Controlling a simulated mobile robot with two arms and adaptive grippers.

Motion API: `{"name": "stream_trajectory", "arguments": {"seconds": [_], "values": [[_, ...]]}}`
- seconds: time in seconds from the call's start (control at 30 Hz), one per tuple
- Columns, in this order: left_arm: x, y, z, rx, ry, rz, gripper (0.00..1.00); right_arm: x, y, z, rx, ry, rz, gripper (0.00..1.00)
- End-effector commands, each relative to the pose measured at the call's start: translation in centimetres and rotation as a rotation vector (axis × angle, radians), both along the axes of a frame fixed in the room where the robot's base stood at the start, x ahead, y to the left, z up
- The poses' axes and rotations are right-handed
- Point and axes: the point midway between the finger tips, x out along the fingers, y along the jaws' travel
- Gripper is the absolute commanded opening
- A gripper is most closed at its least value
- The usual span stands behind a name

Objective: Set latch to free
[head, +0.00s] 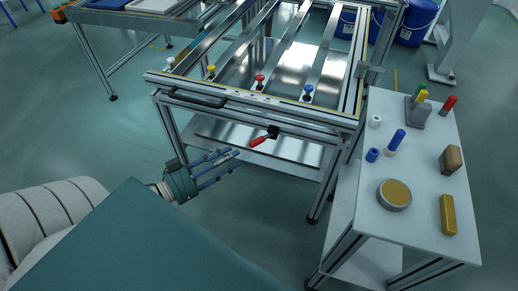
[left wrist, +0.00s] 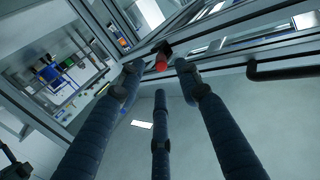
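The latch has a red handle (head: 261,141) on a black mount (head: 273,131), under the front rail of the metal panel fixture (head: 255,108). The handle slants down to the left. My left gripper (head: 231,158) is open and empty, with its fingers pointing at the handle from the lower left. A small gap shows between the fingertips and the handle. In the left wrist view the red handle (left wrist: 161,63) shows just beyond and between the tips of the open left gripper (left wrist: 157,76). My right gripper is not in view.
A black bar handle (head: 198,99) is on the fixture's front, left of the latch. A white side table (head: 415,160) with several small items stands at the right. The floor in front is clear.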

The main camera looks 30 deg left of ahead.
Motion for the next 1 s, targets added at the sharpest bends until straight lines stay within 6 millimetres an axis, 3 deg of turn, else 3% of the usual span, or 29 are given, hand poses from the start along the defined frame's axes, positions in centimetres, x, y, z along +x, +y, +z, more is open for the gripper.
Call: {"name": "stream_trajectory", "arguments": {"seconds": [0.27, 0.6, 0.8, 1.0], "values": [[3.0, -1.4, 0.6, -0.006, -0.019, -0.014, 0.34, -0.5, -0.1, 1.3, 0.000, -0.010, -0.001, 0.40], [8.6, -3.6, 0.5, -0.005, -0.015, -0.012, 0.34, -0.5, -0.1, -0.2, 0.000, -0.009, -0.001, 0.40], [10.0, -4.2, 0.5, -0.005, -0.013, -0.012, 0.34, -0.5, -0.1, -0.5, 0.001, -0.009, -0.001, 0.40], [10.1, -4.2, 0.5, -0.004, -0.011, -0.012, 0.34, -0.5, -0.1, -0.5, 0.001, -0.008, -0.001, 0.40]]}}
